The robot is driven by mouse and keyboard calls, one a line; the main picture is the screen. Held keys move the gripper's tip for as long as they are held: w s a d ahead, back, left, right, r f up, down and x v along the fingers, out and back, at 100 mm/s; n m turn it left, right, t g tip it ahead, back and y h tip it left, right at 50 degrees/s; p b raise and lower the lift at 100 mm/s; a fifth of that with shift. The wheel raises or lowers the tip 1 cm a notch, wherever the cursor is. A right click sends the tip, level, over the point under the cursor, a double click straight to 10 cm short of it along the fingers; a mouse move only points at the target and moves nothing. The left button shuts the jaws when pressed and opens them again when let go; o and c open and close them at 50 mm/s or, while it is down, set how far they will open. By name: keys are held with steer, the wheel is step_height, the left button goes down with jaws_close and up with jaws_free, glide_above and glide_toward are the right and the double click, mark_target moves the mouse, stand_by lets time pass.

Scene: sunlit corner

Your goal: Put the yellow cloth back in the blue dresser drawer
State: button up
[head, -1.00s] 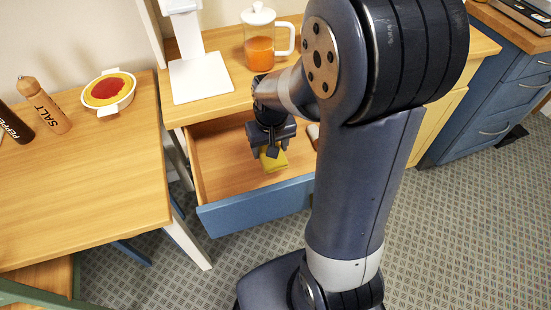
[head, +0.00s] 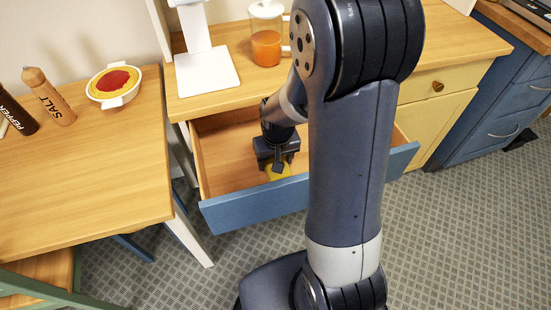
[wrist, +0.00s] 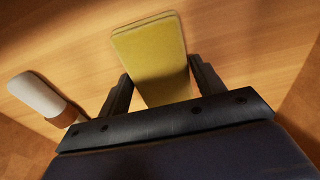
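The yellow cloth (wrist: 153,60) is a folded, flat block between the two fingers of my gripper (wrist: 163,85) in the wrist view. The fingers stand apart at the cloth's width, one at each side of it, and look shut on it. In the head view my gripper (head: 277,163) points down inside the open blue dresser drawer (head: 255,207). The cloth (head: 279,172) shows low under the fingers, partly hidden by the gripper and the drawer front. Whether the cloth touches the drawer floor I cannot tell.
A white-and-brown object (wrist: 40,98) lies in the drawer left of the cloth in the wrist view. On the dresser top stand a jug of orange drink (head: 266,45) and a white stand (head: 207,70). A table (head: 85,170) at left holds a pie dish (head: 114,83) and shakers.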

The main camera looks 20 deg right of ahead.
steer(key=o, duration=0.3)
steer(key=r+p, duration=0.1)
steer(key=r, duration=0.3)
steer(key=s+r, duration=0.1)
steer(key=r, duration=0.3)
steer(key=r+p, duration=0.1)
steer(key=r, duration=0.3)
steer(key=shift+s+r+p, duration=0.15)
steer(key=shift+s+p, duration=0.1)
steer(key=shift+p, duration=0.1)
